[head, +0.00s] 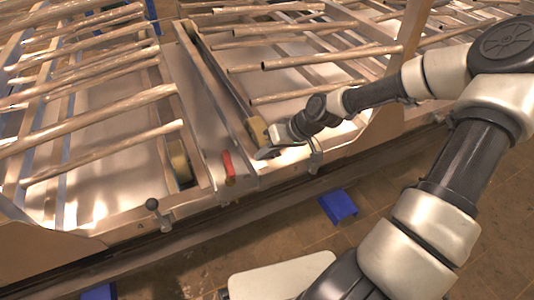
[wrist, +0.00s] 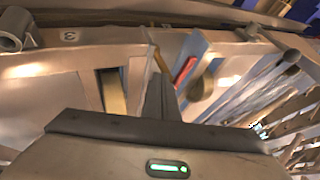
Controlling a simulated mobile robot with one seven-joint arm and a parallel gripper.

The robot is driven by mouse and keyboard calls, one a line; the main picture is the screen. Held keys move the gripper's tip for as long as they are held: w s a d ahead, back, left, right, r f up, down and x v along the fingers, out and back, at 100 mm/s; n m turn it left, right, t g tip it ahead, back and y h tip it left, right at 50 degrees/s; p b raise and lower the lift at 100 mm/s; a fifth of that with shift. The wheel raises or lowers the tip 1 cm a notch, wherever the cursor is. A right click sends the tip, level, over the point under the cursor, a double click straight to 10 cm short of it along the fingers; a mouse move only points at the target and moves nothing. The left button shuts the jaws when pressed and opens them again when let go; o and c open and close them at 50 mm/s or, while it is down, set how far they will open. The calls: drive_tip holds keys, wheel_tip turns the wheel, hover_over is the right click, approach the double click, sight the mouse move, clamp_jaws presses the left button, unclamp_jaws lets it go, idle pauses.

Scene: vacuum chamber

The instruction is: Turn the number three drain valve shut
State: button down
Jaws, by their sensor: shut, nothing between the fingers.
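A plate marked "3" (wrist: 70,36) shows on the frame's edge in the wrist view, beside a grey cylindrical valve handle (wrist: 12,28) cut by the left border. In the head view, what looks like the same valve (head: 315,155) stands on the front rail, just right of my gripper (head: 266,153). My gripper is shut and empty, apart from the valve, near the end of a long channel. In the wrist view its closed fingers (wrist: 162,98) point toward the rail. Which way the valve is turned is hard to tell.
A red handle (head: 228,166) stands left of my gripper; it also shows in the wrist view (wrist: 185,72). Another round-headed lever (head: 153,204) is farther left on the rail. Metal tubes (head: 95,80) span the frame. A blue block (head: 338,206) lies on the tiled floor.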

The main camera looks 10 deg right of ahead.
sight(228, 163)
drive_tip(key=w+a+f+b, duration=0.1)
drive_tip(key=a+f+b, duration=0.1)
drive_tip(key=a+f, duration=0.2)
drive_tip(key=shift+w+a, duration=0.2)
drive_tip(key=shift+a, duration=1)
